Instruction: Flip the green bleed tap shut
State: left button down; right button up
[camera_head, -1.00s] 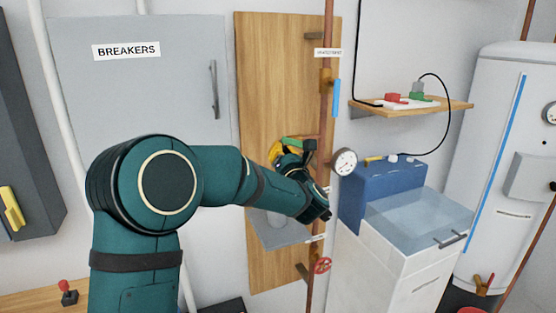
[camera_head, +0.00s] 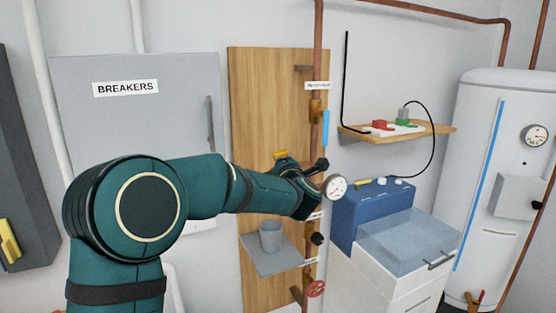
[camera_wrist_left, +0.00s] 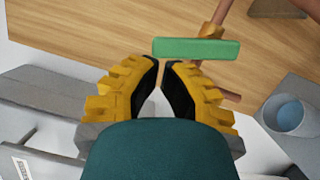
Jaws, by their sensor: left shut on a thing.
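The green lever of the bleed tap (camera_wrist_left: 196,48) lies crosswise just past my fingertips in the left wrist view, on a brass fitting (camera_wrist_left: 212,32) of a copper pipe. My left gripper (camera_wrist_left: 161,63) has its yellow fingers drawn close together, with a narrow gap between the black pads. Its tips are at the lever's left end, and the lever is the only thing at them. In the head view my left gripper (camera_head: 282,155) is mostly behind my wrist, in front of the wooden board, and the green lever is hidden. My right gripper is out of view.
A copper pipe (camera_head: 316,65) runs down the wooden board (camera_head: 262,85), with a gauge (camera_head: 335,187) to its right. A grey shelf (camera_head: 272,262) with a cup (camera_head: 270,236) is below my wrist.

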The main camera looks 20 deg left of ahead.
pick_arm(q)
jog(key=shift+w+d+r+m+p, duration=0.35)
jog(key=shift+w+r+m+p, duration=0.1)
jog(key=shift+m, duration=0.35)
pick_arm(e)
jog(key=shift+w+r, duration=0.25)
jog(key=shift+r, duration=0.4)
pick_arm(q)
jog(key=shift+d, duration=0.1)
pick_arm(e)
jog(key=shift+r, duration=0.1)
